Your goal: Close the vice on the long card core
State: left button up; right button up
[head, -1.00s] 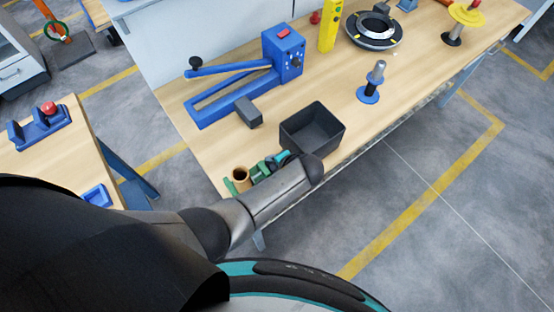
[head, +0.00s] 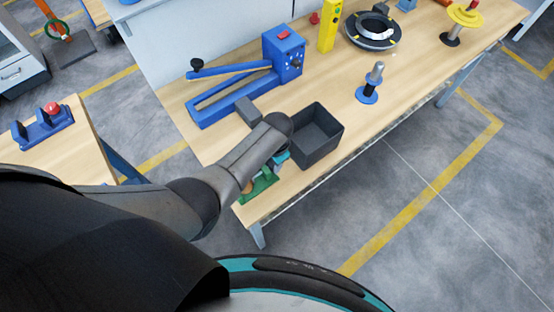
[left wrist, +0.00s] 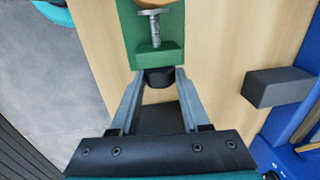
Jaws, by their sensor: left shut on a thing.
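The green vice (head: 264,188) stands at the near corner of the workbench, partly behind my left arm. In the left wrist view, its green block (left wrist: 160,55), metal screw (left wrist: 155,27) and black knob (left wrist: 158,78) show. My left gripper (left wrist: 159,82) has its two fingers on either side of the knob, closed on it. In the head view, my arm mostly hides this gripper. The tan card core (left wrist: 155,3) is cut off at the top of the wrist view, beyond the screw; whether the jaw touches it cannot be told. My right gripper is out of view.
A black open bin (head: 318,140) stands right beside my left wrist. A grey block (head: 248,110) and a blue lever tool (head: 240,85) lie behind it. A blue-based spindle (head: 368,92) stands farther right. The bench front edge is close to the vice.

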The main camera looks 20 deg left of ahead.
pick_arm(q)
jog(key=shift+w+a+r+g+h, duration=0.1)
jog(key=shift+w+a+g+h, duration=0.15)
jog(key=shift+g+h, duration=0.35)
jog(key=shift+w+a+h+b, duration=0.15)
jog(key=shift+h+b, duration=0.35)
jog(key=shift+b, duration=0.2)
jog(key=shift+w+a+f+g+h+b, duration=0.1)
jog(key=shift+f+g+h+b, duration=0.25)
jog(key=shift+g+h+b, duration=0.6)
jog(key=shift+r+b, duration=0.2)
jog(key=shift+b, duration=0.35)
jog(key=o, duration=0.8)
